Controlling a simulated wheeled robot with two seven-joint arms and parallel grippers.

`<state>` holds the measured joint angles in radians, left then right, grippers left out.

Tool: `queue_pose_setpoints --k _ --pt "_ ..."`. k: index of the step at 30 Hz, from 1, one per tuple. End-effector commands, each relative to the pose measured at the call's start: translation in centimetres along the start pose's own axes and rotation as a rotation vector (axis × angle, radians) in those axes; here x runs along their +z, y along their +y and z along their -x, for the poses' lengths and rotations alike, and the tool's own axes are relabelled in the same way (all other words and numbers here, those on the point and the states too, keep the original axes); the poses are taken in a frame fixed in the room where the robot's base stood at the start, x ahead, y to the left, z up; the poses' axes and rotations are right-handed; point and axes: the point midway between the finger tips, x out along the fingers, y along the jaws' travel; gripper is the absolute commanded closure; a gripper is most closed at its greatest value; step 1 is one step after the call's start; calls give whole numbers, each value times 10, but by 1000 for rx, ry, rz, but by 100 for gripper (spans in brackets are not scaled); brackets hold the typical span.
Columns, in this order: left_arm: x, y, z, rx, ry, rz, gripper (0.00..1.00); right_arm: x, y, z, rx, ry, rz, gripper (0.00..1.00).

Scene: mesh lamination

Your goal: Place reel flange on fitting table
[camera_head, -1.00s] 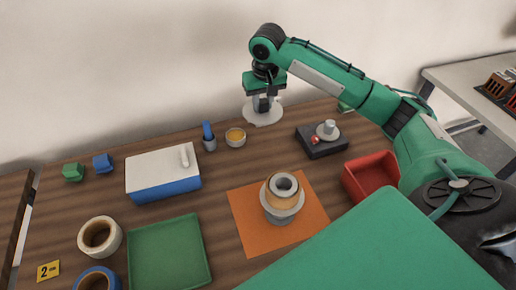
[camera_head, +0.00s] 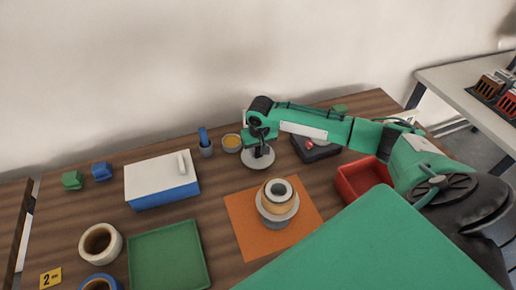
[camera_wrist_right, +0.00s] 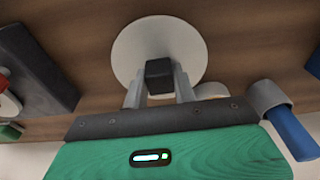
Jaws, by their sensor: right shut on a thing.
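The reel flange (camera_head: 249,163), a pale round disc with a dark block at its middle, is under my right gripper (camera_head: 262,148) at the table's back middle. In the right wrist view the two fingers of the right gripper (camera_wrist_right: 160,88) close on the dark block, and the disc (camera_wrist_right: 135,45) lies beyond it. The flange is low over the wooden table (camera_head: 215,190); I cannot tell whether it touches. A roll on a grey flanged holder (camera_head: 277,200) stands on an orange mat (camera_head: 240,212) nearer me. My left gripper is not in view.
A small bowl (camera_head: 232,143) and a blue-topped grey cup (camera_head: 206,148) stand left of the flange. A dark box with a red knob (camera_head: 318,153) and a red bin (camera_head: 362,180) are to its right. A white-lidded blue box (camera_head: 160,182) and green tray (camera_head: 168,255) lie left.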

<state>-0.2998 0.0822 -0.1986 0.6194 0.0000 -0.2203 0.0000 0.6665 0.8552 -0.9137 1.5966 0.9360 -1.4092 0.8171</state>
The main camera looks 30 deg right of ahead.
Motion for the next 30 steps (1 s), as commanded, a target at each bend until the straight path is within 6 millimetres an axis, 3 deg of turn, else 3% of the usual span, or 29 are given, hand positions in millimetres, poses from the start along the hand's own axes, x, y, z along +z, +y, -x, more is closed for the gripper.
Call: queue_pose_setpoints --k 11,12,15,25,30 --pt "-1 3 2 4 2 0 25 0 0 -4 -1 0 0 100" --pt "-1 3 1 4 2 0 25 0 0 -4 -1 0 0 67" --pt "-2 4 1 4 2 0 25 0 0 -4 0 0 0 51" --pt "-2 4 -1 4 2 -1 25 0 0 -1 0 2 0 51" --pt "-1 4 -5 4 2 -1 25 0 0 22 -1 2 0 51"
